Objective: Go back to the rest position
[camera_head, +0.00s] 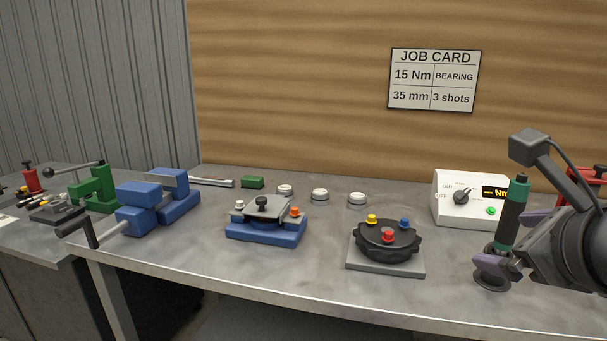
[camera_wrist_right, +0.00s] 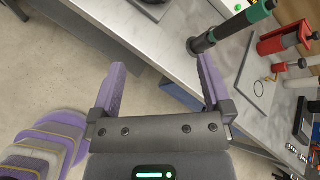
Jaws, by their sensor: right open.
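My right gripper (camera_head: 516,240) comes in from the right edge in the head view, beside a black and green hand tool (camera_head: 515,210) standing upright on the bench. In the right wrist view my right gripper (camera_wrist_right: 161,64) has its two purple fingers wide apart with nothing between them. The hand tool (camera_wrist_right: 238,27) is there just beyond the right finger, outside the gap. Bench edge and floor show between the fingers. My left gripper is not in view.
The grey bench (camera_head: 300,280) holds a controller box (camera_head: 465,202), a black round fixture (camera_head: 388,240), a blue fixture (camera_head: 266,228) and a blue vise (camera_head: 155,203). A red stand (camera_wrist_right: 285,40) is right of the hand tool. Purple and grey curved pieces (camera_wrist_right: 45,145) show at lower left.

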